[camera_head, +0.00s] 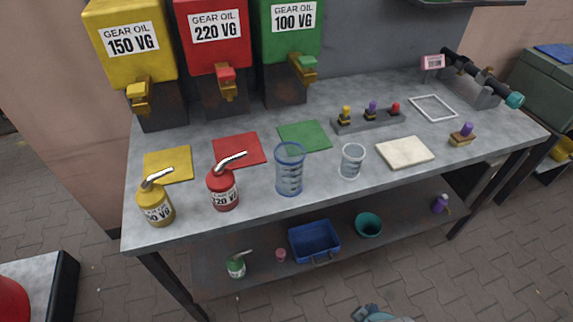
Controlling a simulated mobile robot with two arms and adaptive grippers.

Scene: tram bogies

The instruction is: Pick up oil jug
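Three oil jugs with metal spouts are in the head view. A yellow jug labelled 150 VG (155,206) stands upright at the table's front left. A red jug labelled 220 VG (223,190) stands upright to its right. A smaller-looking green jug (236,268) stands on the lower shelf, below the tabletop. The yellow and red jugs stand in front of a yellow mat (168,164) and a red mat (238,148). The yellow and red spouts point right and up.
Gear oil dispensers, yellow (125,50), red (212,50) and green (292,40), stand at the back. Two clear measuring cups (290,172) are right of the red jug. The lower shelf holds a blue crate (314,241) and a teal bucket (368,225). A blue-grey object (375,314) is cut off below.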

